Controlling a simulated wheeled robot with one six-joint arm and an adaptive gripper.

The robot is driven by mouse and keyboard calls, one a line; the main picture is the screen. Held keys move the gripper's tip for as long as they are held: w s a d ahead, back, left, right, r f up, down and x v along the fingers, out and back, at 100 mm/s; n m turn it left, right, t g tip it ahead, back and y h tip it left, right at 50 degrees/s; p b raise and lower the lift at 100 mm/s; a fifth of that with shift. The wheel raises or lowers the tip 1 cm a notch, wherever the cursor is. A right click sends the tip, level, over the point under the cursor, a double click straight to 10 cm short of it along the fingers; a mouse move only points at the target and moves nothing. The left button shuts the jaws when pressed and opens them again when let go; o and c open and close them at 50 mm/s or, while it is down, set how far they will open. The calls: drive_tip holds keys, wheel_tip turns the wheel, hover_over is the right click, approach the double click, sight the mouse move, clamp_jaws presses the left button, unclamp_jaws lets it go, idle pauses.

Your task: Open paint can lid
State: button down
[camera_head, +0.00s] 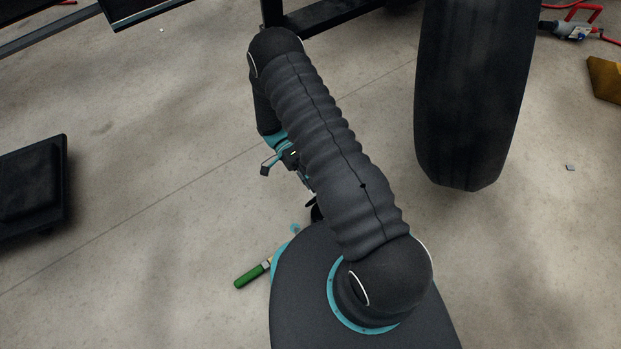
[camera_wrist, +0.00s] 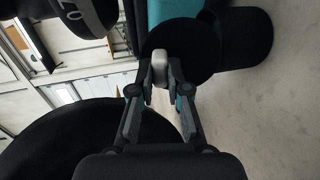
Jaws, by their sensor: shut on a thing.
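My gripper (camera_wrist: 160,82) is shut on a small light grey piece (camera_wrist: 160,60) in the wrist view. What this piece belongs to cannot be told. In the head view my gripper (camera_head: 291,162) shows only in part, left of my forearm, which covers much of it. A tool with a green handle (camera_head: 251,277) and a pale metal collar lies at lower left, beside my base; its other end is hidden behind my body. My gripper is apart from the green handle. No paint can or lid can be made out in either view.
A large black tyre (camera_head: 470,90) stands at right of my arm. A black padded wheeled board (camera_head: 32,188) is at the left edge. A dark metal frame (camera_head: 325,16) crosses the top. The concrete floor (camera_head: 150,190) at left centre is clear.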

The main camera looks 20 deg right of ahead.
drive_tip(key=c, duration=1.1)
unclamp_jaws()
drive_tip(key=shift+d, duration=0.1)
drive_tip(key=v, duration=1.2)
